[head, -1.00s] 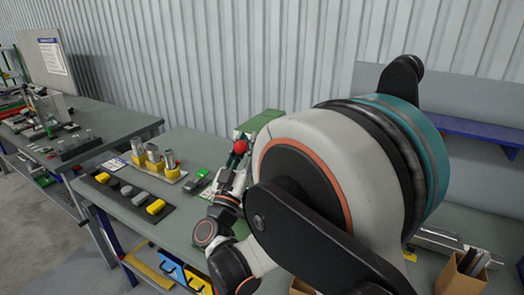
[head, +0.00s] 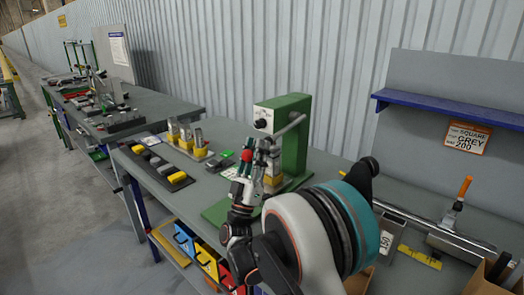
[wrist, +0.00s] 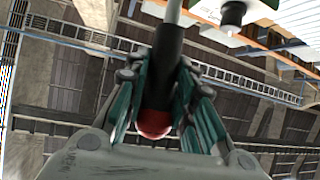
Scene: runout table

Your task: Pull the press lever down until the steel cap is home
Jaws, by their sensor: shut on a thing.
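The green press (head: 293,150) stands on the table in the head view, with a pale face panel and a dark knob. Its lever ends in a red ball (head: 247,156); the wrist view shows the steel rod (wrist: 173,12), the black grip (wrist: 165,55) and the red ball (wrist: 153,124). My gripper (head: 264,150) is in front of the press. In the wrist view its fingers (wrist: 162,68) are shut on the black grip, with the ball on the palm side. A yellow-based part (head: 273,181) shows under the press, partly behind my gripper. I cannot tell how the steel cap sits.
Metal cylinders on yellow bases (head: 186,138) stand left of the press, beside a dark strip (head: 165,168) with grey and yellow blocks. A metal channel (head: 455,240) and a cardboard box (head: 488,276) are at right. A blue shelf (head: 450,111) is on the back panel.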

